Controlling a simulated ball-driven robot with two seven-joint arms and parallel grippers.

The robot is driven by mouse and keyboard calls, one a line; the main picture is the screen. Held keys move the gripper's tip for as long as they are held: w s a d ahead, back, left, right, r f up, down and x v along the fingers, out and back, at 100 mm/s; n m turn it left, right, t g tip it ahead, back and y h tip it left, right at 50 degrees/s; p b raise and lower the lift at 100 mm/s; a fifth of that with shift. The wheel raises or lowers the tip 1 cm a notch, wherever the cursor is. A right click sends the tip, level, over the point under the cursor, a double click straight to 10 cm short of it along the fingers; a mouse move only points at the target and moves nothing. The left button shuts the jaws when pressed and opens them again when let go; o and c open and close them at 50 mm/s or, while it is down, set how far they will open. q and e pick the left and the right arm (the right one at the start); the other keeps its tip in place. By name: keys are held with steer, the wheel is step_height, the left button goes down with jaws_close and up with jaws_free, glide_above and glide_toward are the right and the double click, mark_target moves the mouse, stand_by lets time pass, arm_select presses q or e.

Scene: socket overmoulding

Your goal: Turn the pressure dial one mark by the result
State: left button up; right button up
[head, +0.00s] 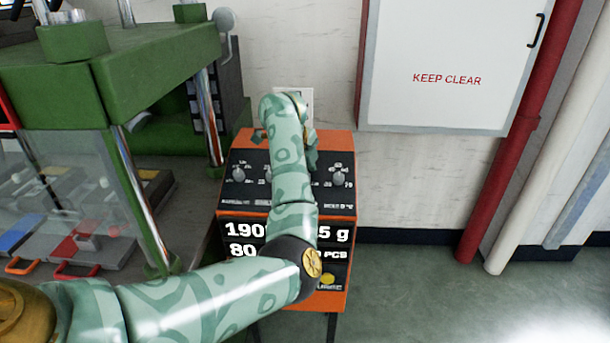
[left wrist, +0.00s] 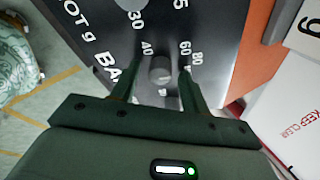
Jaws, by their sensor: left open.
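The pressure dial (left wrist: 160,70) is a small grey knob on the black panel in the left wrist view. The marks 40, 60 and 80 and the letters "BA" stand around it. My left gripper (left wrist: 159,76) is open, with one finger on each side of the knob; I cannot tell whether they touch it. The knob's pointer is not clear. In the head view my left arm covers the middle of the orange control box (head: 345,146) and hides this dial. The display (head: 240,229) is partly covered; "190", "5 g", "80" and "PCS" show. My right gripper is out of view.
Two other knobs show on the panel, one left (head: 238,175) and one right (head: 338,175). A green press (head: 130,55) stands on the left. A white "KEEP CLEAR" cabinet (head: 445,45) hangs at the back right. The floor (head: 420,280) at the right is clear.

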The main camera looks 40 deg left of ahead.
arm_select(q)
steer(key=c, duration=1)
steer(key=shift+r, duration=0.1)
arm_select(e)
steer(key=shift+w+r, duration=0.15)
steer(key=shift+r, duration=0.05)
arm_select(q)
steer(key=m+p, duration=0.2)
steer(key=shift+r+m+g, duration=0.15)
steer(key=shift+m+g, duration=0.15)
steer(key=shift+m, duration=0.1)
steer(key=m+p, duration=0.2)
steer(key=shift+m+g, duration=0.3)
steer(key=shift+m, duration=0.1)
steer(key=shift+m+y+p, duration=0.3)
steer(key=shift+m+p, duration=0.05)
steer(key=shift+m, duration=0.55)
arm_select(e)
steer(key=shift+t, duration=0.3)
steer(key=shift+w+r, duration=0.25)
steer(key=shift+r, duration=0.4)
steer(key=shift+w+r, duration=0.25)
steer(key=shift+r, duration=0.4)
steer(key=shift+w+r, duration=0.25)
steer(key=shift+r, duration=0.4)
arm_select(q)
steer(key=shift+f+g, duration=0.2)
steer(key=shift+g, duration=0.1)
